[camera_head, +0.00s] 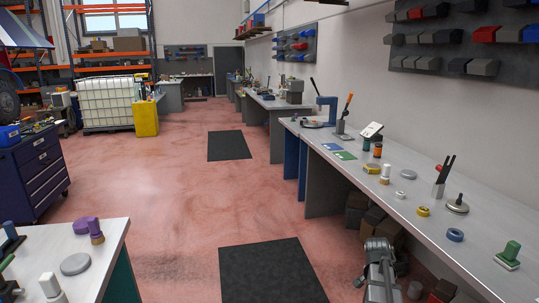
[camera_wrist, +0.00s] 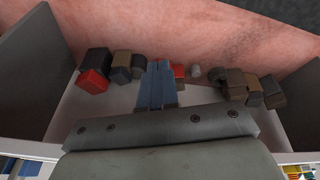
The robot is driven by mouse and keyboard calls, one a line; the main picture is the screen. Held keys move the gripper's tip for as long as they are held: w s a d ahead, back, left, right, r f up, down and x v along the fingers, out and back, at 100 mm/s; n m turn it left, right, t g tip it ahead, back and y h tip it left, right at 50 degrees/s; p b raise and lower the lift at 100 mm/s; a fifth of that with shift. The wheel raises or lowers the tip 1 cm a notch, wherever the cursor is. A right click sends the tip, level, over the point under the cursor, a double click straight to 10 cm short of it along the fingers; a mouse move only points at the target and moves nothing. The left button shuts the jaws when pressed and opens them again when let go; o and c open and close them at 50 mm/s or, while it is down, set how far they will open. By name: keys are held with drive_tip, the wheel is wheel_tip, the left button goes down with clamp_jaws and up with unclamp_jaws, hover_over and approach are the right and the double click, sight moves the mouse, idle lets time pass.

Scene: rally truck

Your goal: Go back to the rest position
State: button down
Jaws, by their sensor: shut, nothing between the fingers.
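My gripper (camera_wrist: 161,66) shows in the wrist view with its two blue-grey fingers side by side, shut and empty. Beyond the fingers are several dark, brown and red blocks (camera_wrist: 95,70) on a pale surface between grey panels. In the head view a grey part of my arm (camera_head: 380,272) shows at the lower right, in front of the long workbench (camera_head: 415,207). The fingertips cannot be made out in that view.
The long bench carries a green-handled stamp (camera_head: 509,253), a blue ring (camera_head: 455,235), a yellow ring (camera_head: 423,211) and other small parts. Brown boxes (camera_head: 375,217) lie beneath it. A second table (camera_head: 100,249) stands at lower left. The floor with the black mat (camera_head: 270,270) is clear between.

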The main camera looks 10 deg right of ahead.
drive_tip(key=s+a+f+n+y, duration=0.1)
drive_tip(key=a+f+n, duration=0.4)
drive_tip(key=a, duration=0.7)
drive_tip(key=s+a+f+n+y, duration=0.1)
drive_tip(key=a+f+n, duration=0.4)
drive_tip(key=a, duration=0.8)
drive_tip(key=s+a+f+n+y, duration=0.1)
drive_tip(key=a+f+n, duration=0.4)
drive_tip(key=a, duration=0.7)
drive_tip(key=s+f+g, duration=0.3)
drive_tip(key=s+f, duration=0.7)
drive_tip(key=s, duration=0.5)
drive_tip(key=s+f+m+g, duration=0.1)
drive_tip(key=s+f+g, duration=0.3)
drive_tip(key=s+f, duration=0.7)
drive_tip(key=s, duration=0.3)
drive_tip(key=shift+s+d, duration=0.15)
drive_tip(key=shift+s, duration=0.25)
